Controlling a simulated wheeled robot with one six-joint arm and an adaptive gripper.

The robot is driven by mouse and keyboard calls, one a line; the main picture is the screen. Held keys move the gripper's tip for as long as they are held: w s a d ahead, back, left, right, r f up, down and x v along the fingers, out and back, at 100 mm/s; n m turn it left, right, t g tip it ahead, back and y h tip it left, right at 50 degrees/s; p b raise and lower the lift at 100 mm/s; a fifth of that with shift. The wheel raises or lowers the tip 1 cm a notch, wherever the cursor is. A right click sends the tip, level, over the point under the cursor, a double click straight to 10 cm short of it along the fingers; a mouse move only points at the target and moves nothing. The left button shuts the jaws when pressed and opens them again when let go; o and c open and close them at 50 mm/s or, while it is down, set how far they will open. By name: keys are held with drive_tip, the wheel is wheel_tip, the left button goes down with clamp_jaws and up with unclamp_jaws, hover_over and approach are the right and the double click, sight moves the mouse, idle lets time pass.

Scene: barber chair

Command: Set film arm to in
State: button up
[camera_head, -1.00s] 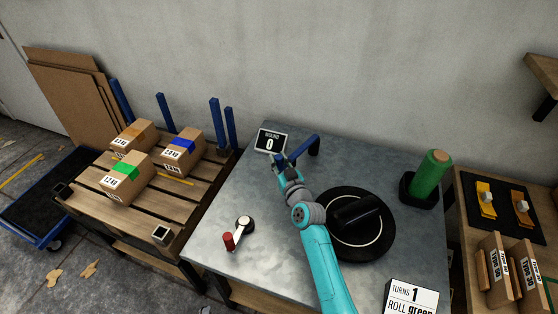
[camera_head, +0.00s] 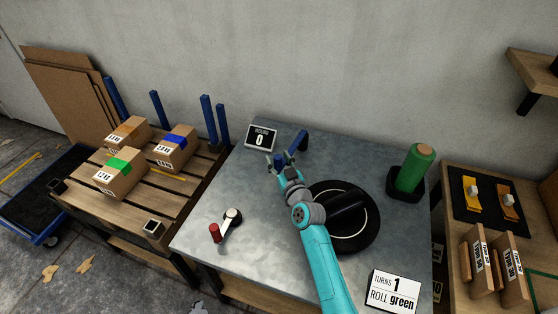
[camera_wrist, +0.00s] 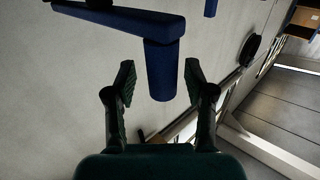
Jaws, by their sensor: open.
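The blue film arm (camera_head: 299,141) stands at the back of the grey metal table. In the wrist view its blue bar (camera_wrist: 110,17) runs across the top, and a short blue post (camera_wrist: 161,65) sticks out from its end. My gripper (camera_head: 276,161) is at the near end of the arm. In the wrist view my gripper (camera_wrist: 160,80) is open, with one finger on each side of the post. Gaps show between the fingers and the post. The exact depth between them is hard to tell.
A black turntable (camera_head: 362,235) carries a dark roll, partly behind my arm. A crank with a red knob (camera_head: 214,232), a "ROUND 0" sign (camera_head: 261,137), a green film roll (camera_head: 414,166) and a "TURNS 1, ROLL green" card (camera_head: 393,292) are on the table. A pallet (camera_head: 180,193) with boxes stands left.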

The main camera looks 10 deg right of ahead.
wheel_tip(320, 180, up, 10)
idle(0.6)
